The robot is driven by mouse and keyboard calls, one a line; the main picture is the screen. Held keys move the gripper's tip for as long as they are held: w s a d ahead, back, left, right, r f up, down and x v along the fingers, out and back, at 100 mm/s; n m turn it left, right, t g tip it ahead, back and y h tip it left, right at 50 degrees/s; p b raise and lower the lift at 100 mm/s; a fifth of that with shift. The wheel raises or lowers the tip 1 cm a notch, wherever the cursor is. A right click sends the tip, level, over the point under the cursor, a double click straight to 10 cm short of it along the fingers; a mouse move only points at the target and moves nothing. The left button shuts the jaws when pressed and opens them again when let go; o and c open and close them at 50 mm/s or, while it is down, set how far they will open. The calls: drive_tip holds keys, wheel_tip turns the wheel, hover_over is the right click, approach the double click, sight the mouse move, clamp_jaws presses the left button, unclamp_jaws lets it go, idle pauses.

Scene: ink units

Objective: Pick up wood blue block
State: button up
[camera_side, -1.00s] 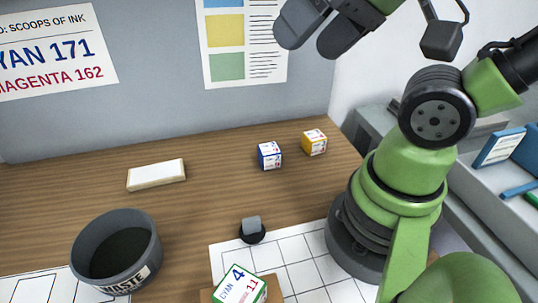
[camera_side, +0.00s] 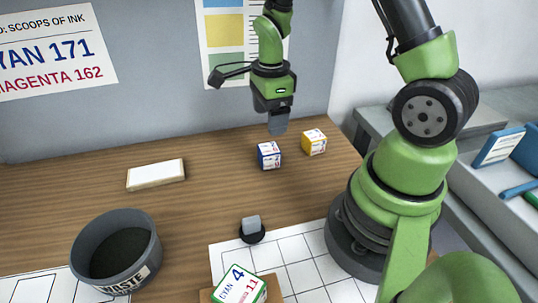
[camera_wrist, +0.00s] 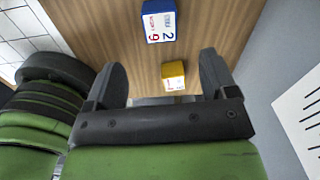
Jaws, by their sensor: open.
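The blue block (camera_side: 269,155) is a small cube with white labelled faces, standing on the wooden table near the middle. A yellow block (camera_side: 314,142) stands to its right and a little farther back. My gripper (camera_side: 278,122) points down above the table, just over and behind the blue block, and touches nothing. In the wrist view my gripper (camera_wrist: 165,75) has its two dark fingers wide apart. There the blue block (camera_wrist: 160,20) lies beyond the fingertips at the top, and the yellow block (camera_wrist: 173,75) shows between the fingers.
A dark waste bin (camera_side: 78,252) stands at the front left. A cream bar (camera_side: 156,174) lies at the left back. A small grey piece on a black base (camera_side: 253,230) and a labelled box (camera_side: 240,287) are in front. Bare table surrounds the blocks.

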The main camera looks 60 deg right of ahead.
sight(269, 148)
drive_tip(key=shift+m, duration=0.4)
drive_tip(key=f, duration=0.5)
drive_tip(key=shift+d+f, duration=0.2)
drive_tip(key=shift+f, duration=0.1)
drive_tip(key=shift+w+a+f, duration=0.1)
drive_tip(key=shift+a+f, duration=0.05)
drive_tip(key=shift+f, duration=2.7)
drive_tip(key=c, duration=1)
